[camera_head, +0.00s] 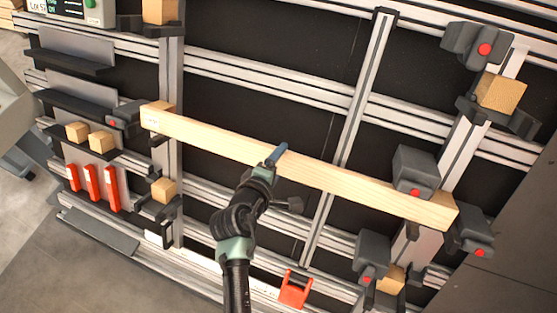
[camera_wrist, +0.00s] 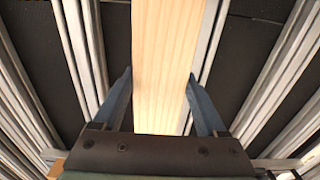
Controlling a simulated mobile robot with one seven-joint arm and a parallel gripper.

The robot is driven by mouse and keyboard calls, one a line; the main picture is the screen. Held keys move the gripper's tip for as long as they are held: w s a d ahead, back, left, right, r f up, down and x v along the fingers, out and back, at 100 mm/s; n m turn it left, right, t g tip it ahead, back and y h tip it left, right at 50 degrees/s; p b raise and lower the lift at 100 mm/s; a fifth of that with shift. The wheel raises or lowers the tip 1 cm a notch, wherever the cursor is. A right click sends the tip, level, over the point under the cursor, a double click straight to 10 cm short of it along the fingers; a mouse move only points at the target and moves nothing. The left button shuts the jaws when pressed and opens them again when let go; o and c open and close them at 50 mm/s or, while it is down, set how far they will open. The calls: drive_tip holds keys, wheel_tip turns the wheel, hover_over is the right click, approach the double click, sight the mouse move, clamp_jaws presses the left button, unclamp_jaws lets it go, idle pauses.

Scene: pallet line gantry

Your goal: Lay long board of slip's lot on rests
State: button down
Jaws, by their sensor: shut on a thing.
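A long pale wooden board (camera_head: 350,180) runs from the upper left to the lower right across the gantry frame, with a small white label at its left end. My gripper (camera_head: 277,155) is shut on it a little left of its middle. In the wrist view the board (camera_wrist: 167,40) passes between the two blue fingers (camera_wrist: 160,80). The board's left end is by a dark holder (camera_head: 126,115) with a red dot, and its right end by another dark holder (camera_head: 473,230). I cannot tell whether the board touches the rests under it.
A dark clamp (camera_head: 415,172) stands at the board's upper edge near its right end. Short wooden blocks sit at the right (camera_head: 500,93), lower left (camera_head: 163,190) and lower right (camera_head: 391,279). Red pieces (camera_head: 92,186) hang at left. A lot display (camera_head: 52,7) is at top left.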

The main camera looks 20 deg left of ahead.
unclamp_jaws()
drive_tip(key=shift+r, duration=0.1)
drive_tip(key=b+v, duration=0.1)
drive_tip(key=v, duration=1.2)
drive_tip(key=w+d+r+m+t, duration=0.2)
drive_tip(key=w+r+m, duration=0.1)
drive_tip(key=r, duration=0.6)
drive_tip(key=w+d+r+m+t+y, duration=0.1)
drive_tip(key=w+r+m+t, duration=0.2)
drive_tip(key=r, duration=0.6)
drive_tip(key=w+d+r+m+t, duration=0.1)
drive_tip(key=w+d+r+m, duration=0.2)
drive_tip(key=r, duration=0.5)
drive_tip(key=s+d+r+m+t, duration=0.2)
drive_tip(key=s+r+m+t, duration=0.1)
drive_tip(key=r, duration=0.6)
drive_tip(key=s+d+r+m+t, duration=0.2)
drive_tip(key=s+d+r+t, duration=0.1)
drive_tip(key=r, duration=0.6)
drive_tip(key=s+d+r+m+t, duration=0.3)
drive_tip(key=r, duration=0.7)
drive_tip(key=shift+d+m+h, duration=0.2)
drive_tip(key=shift+m+h, duration=0.1)
